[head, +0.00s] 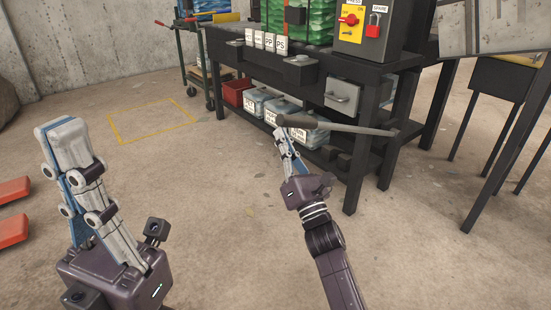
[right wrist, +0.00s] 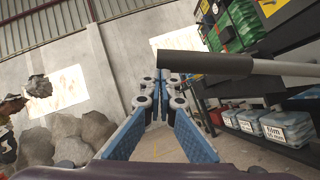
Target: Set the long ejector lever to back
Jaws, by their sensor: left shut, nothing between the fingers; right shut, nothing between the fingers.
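The long ejector lever is a grey rod (head: 360,129) with a dark, thick grip (head: 297,121) at its left end. It reaches out to the left from the dark workbench, nearly level. In the right wrist view the grip (right wrist: 205,63) crosses just at the fingertips, with the pale rod running off to the right. My right gripper (head: 281,136) is shut and empty, its tips right by the grip's end; I cannot tell whether they touch. My left gripper (head: 64,132) is shut and empty at the left, far from the lever.
The dark workbench (head: 352,196) has a lower shelf with a red bin (head: 237,92) and labelled clear bins (head: 256,101). A yellow panel with a red switch (head: 350,19) stands above. A cart (head: 199,75) is behind. A yellow-outlined floor patch (head: 150,122) is clear.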

